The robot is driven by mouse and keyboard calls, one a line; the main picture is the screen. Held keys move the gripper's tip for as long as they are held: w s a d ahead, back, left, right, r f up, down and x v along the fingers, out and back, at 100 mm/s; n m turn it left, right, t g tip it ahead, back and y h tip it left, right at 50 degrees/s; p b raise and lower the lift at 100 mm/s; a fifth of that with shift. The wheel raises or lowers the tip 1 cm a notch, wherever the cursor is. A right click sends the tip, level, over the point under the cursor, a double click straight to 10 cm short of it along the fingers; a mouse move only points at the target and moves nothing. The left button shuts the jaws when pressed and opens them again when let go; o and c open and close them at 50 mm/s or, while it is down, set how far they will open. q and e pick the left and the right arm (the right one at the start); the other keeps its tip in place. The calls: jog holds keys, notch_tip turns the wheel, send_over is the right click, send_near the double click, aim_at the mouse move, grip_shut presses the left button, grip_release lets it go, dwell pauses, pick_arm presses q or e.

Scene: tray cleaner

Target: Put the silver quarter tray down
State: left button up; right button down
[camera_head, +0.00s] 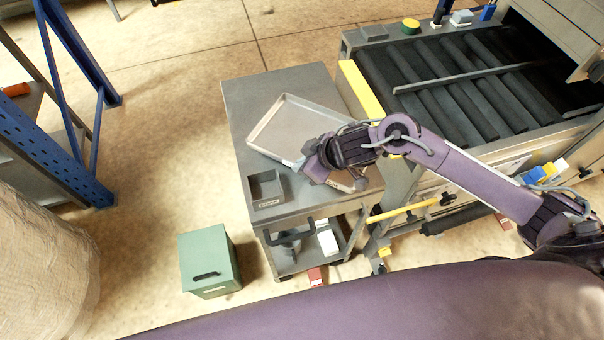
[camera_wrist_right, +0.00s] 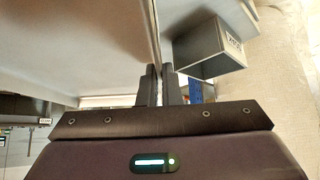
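The silver quarter tray (camera_head: 297,121) is a shallow grey metal tray over the top of a grey cart (camera_head: 245,92). It sits turned at an angle to the cart's edges. My right gripper (camera_head: 313,168) is at the tray's near edge in the head view. In the right wrist view the fingers (camera_wrist_right: 158,86) are close together with the tray's thin edge (camera_wrist_right: 156,35) between them. I cannot tell whether the tray's underside touches the cart top. The arm hides the tray's near right part. My left gripper is not in view.
A small grey square bin (camera_head: 266,187) is on the cart's near left corner; it also shows in the wrist view (camera_wrist_right: 207,50). A roller conveyor (camera_head: 440,95) with a yellow edge stands right of the cart. A green box (camera_head: 208,260) is on the floor.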

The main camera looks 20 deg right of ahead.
aim_at(302, 182)
jog(key=shift+f, duration=2.4)
jog(key=c, duration=2.1)
grip_release()
jog(key=shift+f, duration=0.2)
jog(key=o, duration=0.5)
jog(key=shift+r, duration=0.1)
jog(key=shift+r, duration=0.2)
jog(key=v, duration=1.2)
jog(key=shift+s+f, duration=0.1)
jog(key=shift+f, duration=0.05)
